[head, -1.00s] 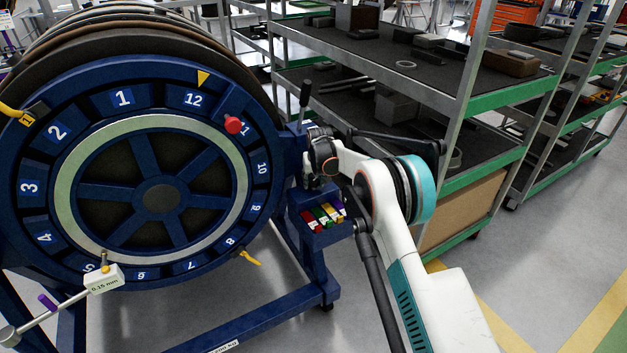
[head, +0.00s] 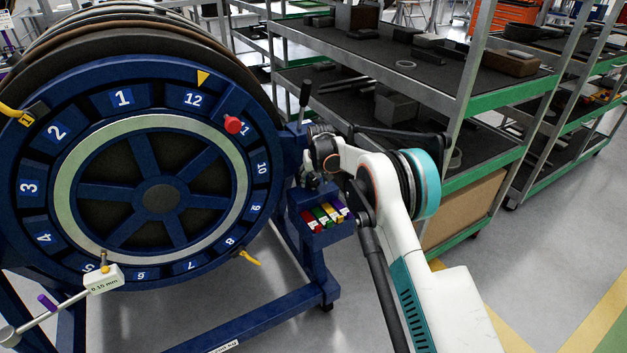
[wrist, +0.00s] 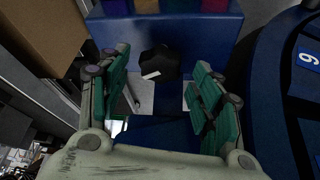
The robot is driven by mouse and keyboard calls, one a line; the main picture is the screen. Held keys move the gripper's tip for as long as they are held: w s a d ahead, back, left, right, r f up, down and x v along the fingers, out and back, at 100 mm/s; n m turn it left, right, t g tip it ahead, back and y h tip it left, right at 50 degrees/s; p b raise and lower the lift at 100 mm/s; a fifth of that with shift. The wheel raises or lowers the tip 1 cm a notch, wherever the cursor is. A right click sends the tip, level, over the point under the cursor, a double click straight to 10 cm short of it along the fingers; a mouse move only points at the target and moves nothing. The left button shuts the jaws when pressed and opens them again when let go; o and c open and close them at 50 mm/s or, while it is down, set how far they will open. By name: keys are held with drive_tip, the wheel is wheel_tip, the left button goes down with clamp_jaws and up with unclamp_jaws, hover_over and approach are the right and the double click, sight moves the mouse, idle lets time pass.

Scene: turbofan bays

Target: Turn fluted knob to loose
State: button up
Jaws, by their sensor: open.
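The fluted knob (wrist: 160,63) shows in the wrist view as a dark, faceted knob with a small white mark near its lower edge. It sits in front of the blue stand, just beyond the space between my fingers. My gripper (wrist: 160,88) is open, with one green-padded finger on each side of the knob's line, and I see no contact. In the head view my gripper (head: 311,172) is small beside the blue stand at the ring's right, and I cannot make out the knob there. The white mark's setting is not readable.
The large blue numbered ring (head: 215,262) stands left of my arm. A blue tray (head: 325,238) of coloured blocks lies just below my gripper. A black lever (head: 305,93) rises above it. Grey shelving (head: 465,100) stands behind and right. Floor at the right is clear.

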drive_tip(key=v, duration=1)
drive_tip(key=shift+s+r, duration=0.2)
drive_tip(key=shift+d, duration=0.1)
